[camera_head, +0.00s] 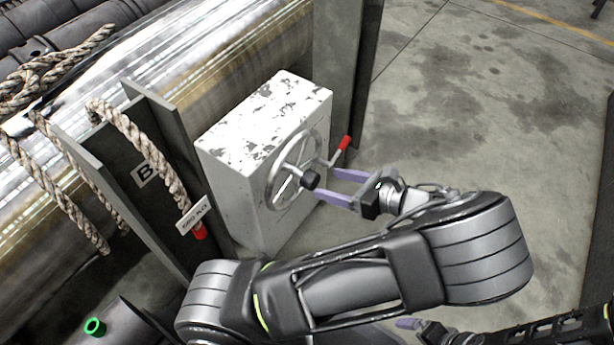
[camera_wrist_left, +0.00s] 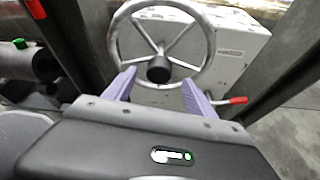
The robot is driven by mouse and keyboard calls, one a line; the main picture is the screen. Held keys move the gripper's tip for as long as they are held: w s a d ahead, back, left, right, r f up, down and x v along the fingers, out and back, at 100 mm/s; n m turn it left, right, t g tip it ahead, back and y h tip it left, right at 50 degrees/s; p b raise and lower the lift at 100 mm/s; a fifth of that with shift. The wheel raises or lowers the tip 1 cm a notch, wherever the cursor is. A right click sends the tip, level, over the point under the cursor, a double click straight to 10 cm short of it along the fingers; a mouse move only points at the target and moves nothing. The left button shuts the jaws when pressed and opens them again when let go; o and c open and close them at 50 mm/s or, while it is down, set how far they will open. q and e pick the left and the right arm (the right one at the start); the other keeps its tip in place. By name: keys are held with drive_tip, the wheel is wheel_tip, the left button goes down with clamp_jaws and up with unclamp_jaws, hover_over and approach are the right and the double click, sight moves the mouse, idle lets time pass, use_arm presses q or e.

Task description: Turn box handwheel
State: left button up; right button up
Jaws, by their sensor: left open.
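The handwheel (camera_head: 272,190) is a silver spoked ring with a dark hub (camera_head: 310,180), on the front of a worn white box (camera_head: 235,180). A crank with a red grip (camera_head: 344,143) sits at the wheel's right side. My left gripper (camera_head: 326,182) is open, its two lavender fingers pointing at the wheel near the hub. In the left wrist view the handwheel (camera_wrist_left: 207,45) is ahead, with the fingers (camera_wrist_left: 158,79) spread either side of and below the hub; contact cannot be told. Part of my right gripper (camera_head: 412,325) shows low in the head view, its jaws unclear.
A large shiny metal barrel (camera_head: 160,60) lies behind the box. Dark upright plates (camera_head: 165,165) flank the box, with rope (camera_head: 145,150) and a tag (camera_head: 193,215) hanging at left. A dark pipe with a green ring (camera_head: 95,327) is at lower left. Concrete floor (camera_head: 440,110) at right is clear.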

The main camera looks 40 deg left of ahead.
sight(316, 180)
use_arm(q)
drive_tip(key=b+x, duration=0.2)
drive_tip(key=x, duration=0.5)
drive_tip(key=shift+f+b, duration=0.15)
drive_tip(key=shift+b, duration=0.2)
drive_tip(key=shift+a, duration=0.35)
drive_tip(key=shift+c, duration=0.2)
clamp_jaws()
